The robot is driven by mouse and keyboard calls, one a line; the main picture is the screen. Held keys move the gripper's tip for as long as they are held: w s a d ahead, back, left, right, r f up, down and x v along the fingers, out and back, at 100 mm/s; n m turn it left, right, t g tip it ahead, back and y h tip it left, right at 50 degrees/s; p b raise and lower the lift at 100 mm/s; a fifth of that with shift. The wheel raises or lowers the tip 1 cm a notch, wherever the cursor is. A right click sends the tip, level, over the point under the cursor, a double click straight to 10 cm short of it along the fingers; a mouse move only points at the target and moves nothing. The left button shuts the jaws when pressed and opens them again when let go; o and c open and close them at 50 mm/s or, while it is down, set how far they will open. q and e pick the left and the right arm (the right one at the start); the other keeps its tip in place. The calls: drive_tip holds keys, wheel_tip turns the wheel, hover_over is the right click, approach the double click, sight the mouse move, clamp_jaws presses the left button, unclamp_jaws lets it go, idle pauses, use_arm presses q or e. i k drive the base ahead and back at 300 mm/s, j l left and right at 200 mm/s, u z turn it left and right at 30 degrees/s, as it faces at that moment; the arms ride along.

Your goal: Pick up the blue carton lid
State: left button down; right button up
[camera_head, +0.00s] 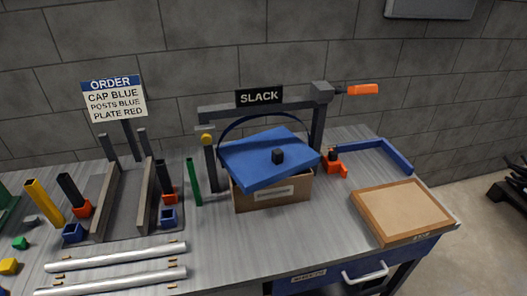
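The blue carton lid (252,162) is a flat square panel with a small black knob (278,156) on top. It lies tilted over the brown carton (246,200), which stands on the table under a grey frame. The lid hides the carton's opening. A dark jointed shape at the right edge looks like part of my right gripper (514,188), cut off by the frame. It is well to the right of the lid and apart from it; its opening cannot be made out. My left gripper is not in view.
The grey frame (211,165) with a "SLACK" sign (259,97) and orange handle (363,89) arches over the carton. A green post (194,182) stands left, an orange part (335,168) right. A brown tray (368,214) lies front right. Silver tubes (125,255) lie front left.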

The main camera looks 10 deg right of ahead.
sight(255, 162)
drive_tip(key=l+u, duration=0.2)
drive_tip(key=l, duration=0.4)
drive_tip(key=l+u, duration=0.2)
drive_tip(key=l, duration=0.4)
drive_tip(key=l+u, duration=0.2)
drive_tip(key=l, duration=0.4)
drive_tip(key=k+l+u, duration=0.2)
drive_tip(key=l, duration=0.35)
drive_tip(key=l+u, duration=0.2)
drive_tip(key=l, duration=0.4)
drive_tip(key=k, duration=0.05)
